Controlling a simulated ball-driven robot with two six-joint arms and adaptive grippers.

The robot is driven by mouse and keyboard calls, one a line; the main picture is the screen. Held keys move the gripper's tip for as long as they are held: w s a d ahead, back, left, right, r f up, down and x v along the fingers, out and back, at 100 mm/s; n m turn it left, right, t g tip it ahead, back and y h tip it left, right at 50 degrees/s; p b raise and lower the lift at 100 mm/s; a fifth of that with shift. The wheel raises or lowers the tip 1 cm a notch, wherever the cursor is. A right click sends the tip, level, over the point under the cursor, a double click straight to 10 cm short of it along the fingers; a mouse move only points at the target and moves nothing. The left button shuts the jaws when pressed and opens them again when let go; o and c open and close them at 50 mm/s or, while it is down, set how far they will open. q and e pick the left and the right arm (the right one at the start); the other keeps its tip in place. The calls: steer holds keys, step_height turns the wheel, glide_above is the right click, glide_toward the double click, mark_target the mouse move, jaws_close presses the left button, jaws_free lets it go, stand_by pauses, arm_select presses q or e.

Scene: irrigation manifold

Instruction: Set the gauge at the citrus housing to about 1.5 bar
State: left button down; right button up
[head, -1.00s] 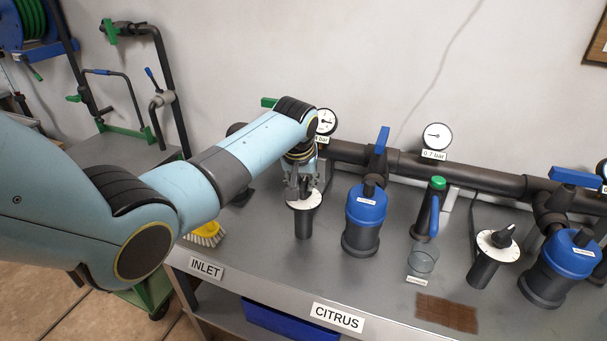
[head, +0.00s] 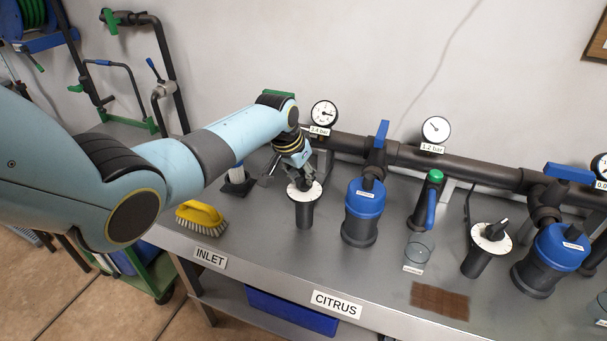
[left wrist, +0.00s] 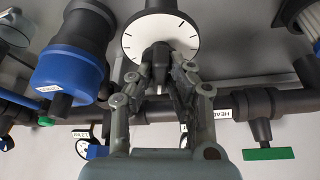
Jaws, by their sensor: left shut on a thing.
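The gauge (head: 436,129) on the pipe behind the citrus housing (head: 363,212) has a round white face, and its label (head: 432,148) reads 1.2 bar. The citrus housing is a dark body with a blue top, above the CITRUS sign (head: 337,304). To its left stands a dark post with a round white dial (head: 313,194) and a black knob on top. My left gripper (head: 303,184) is shut on that knob from above. The left wrist view shows the fingers (left wrist: 162,70) around the knob (left wrist: 160,52) below the white scale (left wrist: 185,37). My right gripper is out of view.
Another gauge (head: 324,113), labelled about 3.4 bar, is behind my left wrist. A blue valve lever (head: 382,134) rises behind the citrus housing. A second dial post (head: 491,237), a clear cup (head: 418,250) and a brown mat (head: 440,300) stand right. A yellow brush (head: 201,216) lies left.

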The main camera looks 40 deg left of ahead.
arm_select(q)
steer(key=c, duration=1.3)
jaws_free()
steer(key=shift+r, duration=0.1)
steer(key=v, duration=1.1)
steer(key=shift+s+r, duration=0.2)
steer(key=shift+r, duration=0.15)
step_height(320, 180, up, 3)
steer(key=p, duration=0.4)
